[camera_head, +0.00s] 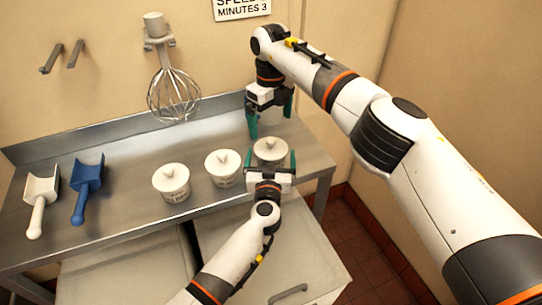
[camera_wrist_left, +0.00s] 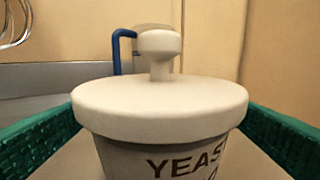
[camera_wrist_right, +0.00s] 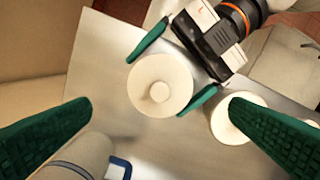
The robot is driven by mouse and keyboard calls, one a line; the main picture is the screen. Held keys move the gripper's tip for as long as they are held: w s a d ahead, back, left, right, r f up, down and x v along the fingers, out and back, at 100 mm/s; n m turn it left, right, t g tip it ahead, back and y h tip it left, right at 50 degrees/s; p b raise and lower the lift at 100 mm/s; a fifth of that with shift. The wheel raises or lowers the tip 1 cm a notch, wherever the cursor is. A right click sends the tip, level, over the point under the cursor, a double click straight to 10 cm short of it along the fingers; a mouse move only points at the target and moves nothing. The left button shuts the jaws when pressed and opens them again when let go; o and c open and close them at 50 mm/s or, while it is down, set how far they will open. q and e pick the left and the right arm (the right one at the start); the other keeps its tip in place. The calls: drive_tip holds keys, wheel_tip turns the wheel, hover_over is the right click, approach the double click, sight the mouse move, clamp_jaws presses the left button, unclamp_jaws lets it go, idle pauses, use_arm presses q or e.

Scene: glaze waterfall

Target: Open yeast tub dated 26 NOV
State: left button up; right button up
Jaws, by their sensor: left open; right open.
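Three white lidded tubs stand in a row on the steel table: a left tub (camera_head: 173,184), a middle tub (camera_head: 223,168) and a right tub (camera_head: 270,149). My left gripper (camera_head: 270,158) is open, with its green fingers on either side of the right tub. In the left wrist view this tub (camera_wrist_left: 160,112) has a knobbed lid, seated on it, and a partly visible "YEAS" label; no date is readable. My right gripper (camera_head: 270,120) is open and empty, pointing down above and behind the right tub. The right wrist view shows its lid (camera_wrist_right: 160,85) from above.
A white scoop (camera_head: 40,195) and a blue scoop (camera_head: 88,185) lie at the table's left. A whisk (camera_head: 173,95) hangs on the wall. A pale cylindrical object (camera_wrist_right: 75,158) with a blue handle (camera_wrist_right: 120,165) is near my right gripper. The table's middle back is clear.

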sight(269, 143)
use_arm(q)
drive_tip(key=c, duration=1.5)
use_arm(e)
drive_tip(key=n, duration=0.2)
drive_tip(key=r+n, duration=0.1)
drive_tip(key=shift+s+a+t, duration=0.1)
drive_tip(key=shift+a+t, duration=0.15)
drive_tip(key=shift+t, duration=0.05)
drive_tip(key=s+a+r+n+t+h, duration=0.1)
drive_tip(key=s+n+t, duration=0.1)
drive_tip(key=n, duration=0.7)
drive_tip(key=s+a+r+n+t+h, duration=0.1)
drive_tip(key=s+n, duration=0.2)
drive_tip(key=n, duration=0.7)
drive_tip(key=x, duration=1.1)
drive_tip(key=shift+w+d+f, duration=0.1)
drive_tip(key=shift+w+f, duration=0.15)
drive_tip(key=shift+w, duration=0.2)
